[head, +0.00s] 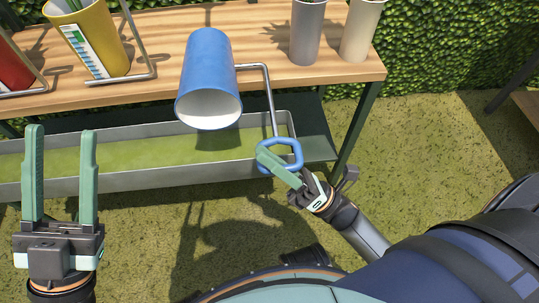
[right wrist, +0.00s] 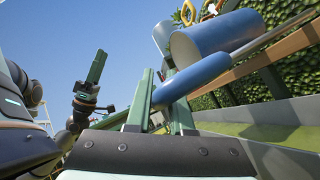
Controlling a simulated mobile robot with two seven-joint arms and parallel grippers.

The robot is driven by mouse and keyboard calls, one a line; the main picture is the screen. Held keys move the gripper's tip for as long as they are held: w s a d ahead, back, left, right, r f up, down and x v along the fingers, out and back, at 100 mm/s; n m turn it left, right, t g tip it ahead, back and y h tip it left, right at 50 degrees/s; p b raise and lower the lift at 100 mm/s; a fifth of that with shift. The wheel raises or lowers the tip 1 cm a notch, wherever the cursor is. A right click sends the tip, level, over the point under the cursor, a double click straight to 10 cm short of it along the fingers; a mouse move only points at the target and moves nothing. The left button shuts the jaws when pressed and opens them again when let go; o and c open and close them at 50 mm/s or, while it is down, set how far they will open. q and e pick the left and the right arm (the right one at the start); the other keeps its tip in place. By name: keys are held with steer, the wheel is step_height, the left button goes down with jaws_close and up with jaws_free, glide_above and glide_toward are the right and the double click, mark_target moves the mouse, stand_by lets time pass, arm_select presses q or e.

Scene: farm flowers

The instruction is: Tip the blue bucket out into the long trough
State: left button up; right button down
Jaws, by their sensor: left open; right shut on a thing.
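The blue bucket (head: 207,70) hangs tilted at the end of a bent metal handle, its white open mouth facing down and toward me above the long trough (head: 150,180). My right gripper (head: 272,160) is shut on the blue grip of that handle, to the right of the bucket near the trough's right end. In the right wrist view the blue grip (right wrist: 190,85) passes between the fingers, with the bucket (right wrist: 215,42) beyond. No contents show in its mouth. The trough's floor looks green. My left gripper (head: 60,175) is open and empty, in front of the trough's left part.
A wooden shelf (head: 160,25) runs behind and above the trough. On it stand a yellow bucket (head: 95,40), a red bucket (head: 12,70) at the left edge, a grey cup (head: 306,32) and a cream cup (head: 360,30). Grass (head: 400,150) lies open to the right.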

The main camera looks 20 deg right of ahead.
steer(key=shift+s+a+f+g+y, duration=0.2)
steer(key=shift+s+a+g+y, duration=0.15)
steer(key=shift+s, duration=0.1)
steer(key=c, duration=1)
jaws_free()
steer(key=shift+s, duration=0.1)
arm_select(q)
steer(key=shift+s+r, duration=0.15)
arm_select(e)
steer(key=shift+o, duration=1)
steer(key=shift+r, duration=0.1)
